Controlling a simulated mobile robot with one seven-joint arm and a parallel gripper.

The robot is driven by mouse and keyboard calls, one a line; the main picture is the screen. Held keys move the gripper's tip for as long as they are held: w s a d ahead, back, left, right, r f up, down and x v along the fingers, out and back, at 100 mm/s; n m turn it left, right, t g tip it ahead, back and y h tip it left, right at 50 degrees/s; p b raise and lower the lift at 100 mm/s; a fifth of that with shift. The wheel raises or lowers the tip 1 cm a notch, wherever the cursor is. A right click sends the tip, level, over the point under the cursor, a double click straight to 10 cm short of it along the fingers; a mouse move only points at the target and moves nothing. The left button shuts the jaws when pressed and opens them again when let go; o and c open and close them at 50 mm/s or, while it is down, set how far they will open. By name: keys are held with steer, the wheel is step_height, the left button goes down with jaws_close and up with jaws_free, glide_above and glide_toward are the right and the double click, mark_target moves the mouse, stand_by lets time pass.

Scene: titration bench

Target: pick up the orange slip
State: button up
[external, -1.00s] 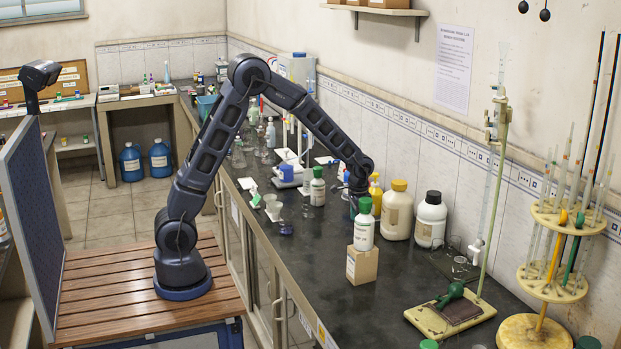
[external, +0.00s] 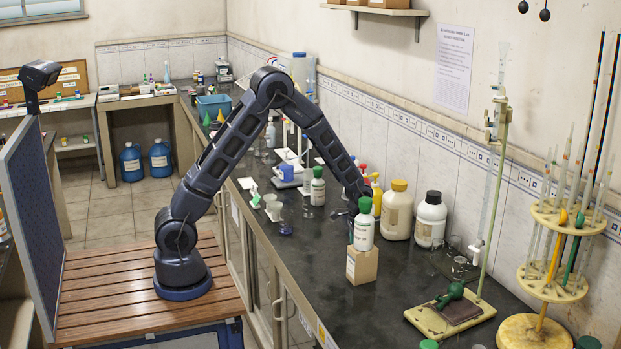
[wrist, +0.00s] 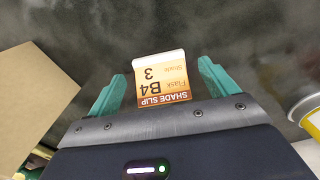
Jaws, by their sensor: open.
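The orange slip (wrist: 164,84) is a small white-and-orange card printed "SHADE SLIP", "Flask B4" and "Shade 3", upside down in the wrist view. It shows between the two green fingers of my gripper (wrist: 160,85), above or on the dark bench top. The fingers stand apart on either side of it, with a gap at each side. I cannot tell the height of the fingers above the bench. In the external view my gripper is low over the bench, mostly hidden behind the green-capped bottle (external: 363,226), and the slip cannot be made out there.
A cardboard box (external: 362,265) carries the green-capped bottle; a tan box face is close at left in the wrist view (wrist: 35,105). Yellow-capped (external: 398,212) and black-capped (external: 431,220) bottles stand nearby.

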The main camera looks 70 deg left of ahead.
steer(key=shift+f, duration=0.1)
steer(key=shift+c, duration=0.3)
steer(key=c, duration=1)
